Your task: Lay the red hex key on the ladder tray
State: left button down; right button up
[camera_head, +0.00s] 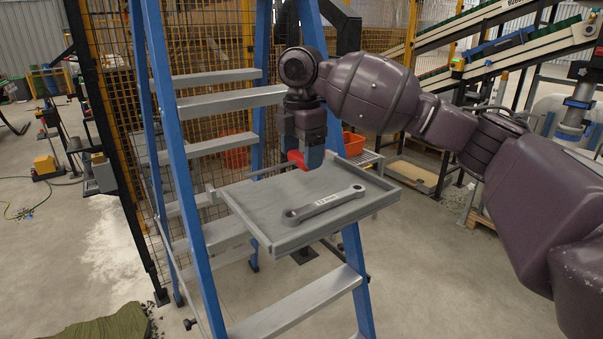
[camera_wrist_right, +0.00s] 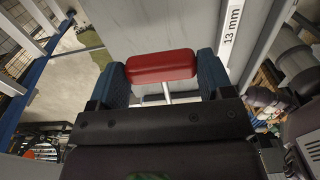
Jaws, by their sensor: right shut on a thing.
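The grey ladder tray (camera_head: 246,214) is fixed to the blue ladder in the head view, and part of its surface (camera_wrist_right: 160,28) fills the top of the right wrist view. My right gripper (camera_head: 302,158) is above the tray's far side, pointing down. It is shut on the red handle (camera_wrist_right: 162,66) of the hex key, which also shows in the head view (camera_head: 297,159). A thin metal shaft runs from the handle in the wrist view; its far end is hidden. I cannot tell whether the key touches the tray. My left gripper is not in view.
A grey spanner (camera_head: 322,204) marked 13 mm lies across the tray's near right part; its label shows in the wrist view (camera_wrist_right: 231,25). The tray has raised edges. Blue ladder rails (camera_head: 176,150) stand left. An orange bin (camera_head: 353,143) is behind. The tray's left part is bare.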

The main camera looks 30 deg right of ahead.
aim_at(301, 188)
jog(key=shift+f, duration=2.6)
jog(key=shift+f, duration=0.15)
jog(key=o, duration=1)
notch_tip(301, 188, up, 12)
jog(key=shift+r+b, duration=0.2)
jog(key=shift+b, duration=0.2)
